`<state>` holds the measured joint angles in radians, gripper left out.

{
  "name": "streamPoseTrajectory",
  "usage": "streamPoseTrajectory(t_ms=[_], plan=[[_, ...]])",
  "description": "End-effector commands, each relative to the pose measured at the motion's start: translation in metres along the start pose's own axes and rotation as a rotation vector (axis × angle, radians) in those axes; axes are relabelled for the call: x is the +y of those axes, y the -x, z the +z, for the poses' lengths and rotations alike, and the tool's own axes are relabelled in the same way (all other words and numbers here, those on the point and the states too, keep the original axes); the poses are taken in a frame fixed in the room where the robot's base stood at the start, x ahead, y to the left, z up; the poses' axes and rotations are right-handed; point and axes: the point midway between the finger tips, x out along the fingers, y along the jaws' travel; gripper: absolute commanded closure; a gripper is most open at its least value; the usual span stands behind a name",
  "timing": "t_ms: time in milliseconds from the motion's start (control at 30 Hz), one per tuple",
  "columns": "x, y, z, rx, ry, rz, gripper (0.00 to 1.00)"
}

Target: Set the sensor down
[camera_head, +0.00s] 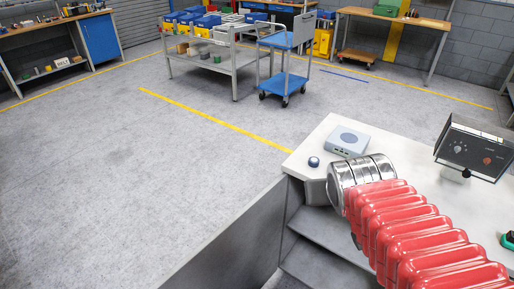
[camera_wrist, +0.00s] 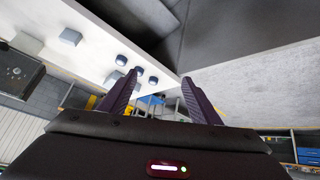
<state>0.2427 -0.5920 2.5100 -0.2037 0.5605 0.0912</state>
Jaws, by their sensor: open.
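In the head view my red arm and metal wrist hide the gripper and part of the worktop.
A pale box with a round top (camera_head: 347,140) stands on the white worktop (camera_head: 318,142) just beyond my wrist. A dark control box with knobs (camera_head: 474,148) stands at the right. A grey cart (camera_head: 230,62) and a blue trolley (camera_head: 285,88) stand farther off across open floor.

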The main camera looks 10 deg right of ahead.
Motion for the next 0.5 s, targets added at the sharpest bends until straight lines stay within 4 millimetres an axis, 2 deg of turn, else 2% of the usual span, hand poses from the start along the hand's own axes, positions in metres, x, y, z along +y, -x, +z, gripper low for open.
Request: streamPoseTrajectory(t_ms=[33,200,333,500], plan=[[-0.018,0.011,0.005,-0.016,0.021,-0.039,0.43],[-0.065,0.045,0.034,-0.098,0.082,-0.163,0.43],[-0.086,0.064,0.051,-0.142,0.120,-0.228,0.43],[-0.093,0.070,0.057,-0.160,0.134,-0.250,0.43]])
